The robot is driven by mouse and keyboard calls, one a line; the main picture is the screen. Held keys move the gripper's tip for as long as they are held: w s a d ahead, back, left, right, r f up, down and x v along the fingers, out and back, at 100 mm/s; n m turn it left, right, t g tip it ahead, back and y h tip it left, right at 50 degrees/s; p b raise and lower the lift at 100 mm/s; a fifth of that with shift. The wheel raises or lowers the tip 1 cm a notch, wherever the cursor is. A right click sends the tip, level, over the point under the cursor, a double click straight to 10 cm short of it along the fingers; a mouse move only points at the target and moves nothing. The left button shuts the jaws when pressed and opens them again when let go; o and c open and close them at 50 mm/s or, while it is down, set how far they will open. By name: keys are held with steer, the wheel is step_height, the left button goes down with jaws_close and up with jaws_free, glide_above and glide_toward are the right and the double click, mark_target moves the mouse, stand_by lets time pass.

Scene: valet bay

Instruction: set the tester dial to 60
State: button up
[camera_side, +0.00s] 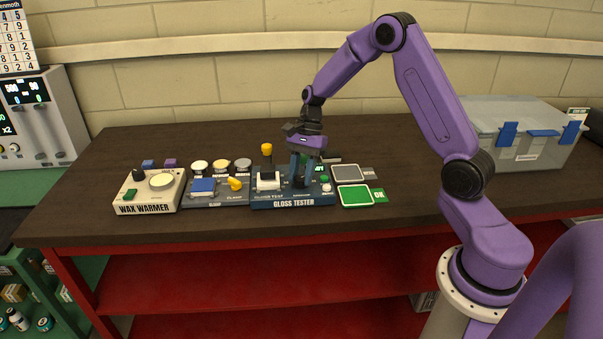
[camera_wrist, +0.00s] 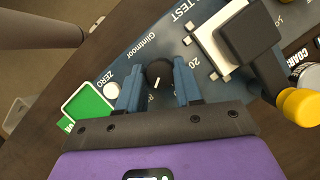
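The gloss tester (camera_side: 292,203) is a blue box on the bench, with a display and a lever press. Its black round dial (camera_wrist: 159,73) has a white pointer mark that points toward my gripper's palm in the wrist view. The number 20 is printed right of the dial; the other scale numbers are hidden or unreadable. My gripper (camera_wrist: 158,76) points down over the tester, which the side view (camera_side: 301,180) also shows. Its blue fingers are on either side of the dial, very close to it. I cannot tell whether they touch it. In the side view the fingers hide the dial.
The press with its yellow-knobbed lever (camera_side: 267,150) stands close left of my gripper. A white ZERO button (camera_wrist: 112,90) is beside the dial. A green plate (camera_side: 355,196) and a grey plate (camera_side: 348,172) lie to the right. The wax warmer (camera_side: 150,190) stands far left.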

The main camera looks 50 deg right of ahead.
stand_by(0.3)
steer(key=n+g, duration=0.1)
steer(key=n, duration=0.1)
steer(key=n+h, duration=0.1)
steer(key=n, duration=0.2)
steer(key=shift+w+a+n+g, duration=0.1)
steer(key=shift+w+n+g, duration=0.1)
steer(key=shift+n+g, duration=0.15)
steer(key=n+h, duration=0.1)
steer(key=n, duration=0.2)
steer(key=n+g+h, duration=0.1)
steer(key=n, duration=0.2)
steer(key=shift+a+g, duration=0.1)
steer(key=shift+g, duration=0.15)
steer(key=o, duration=1)
steer(key=v, duration=1.7)
steer(key=shift+a+r, duration=0.15)
steer(key=shift+r, duration=0.1)
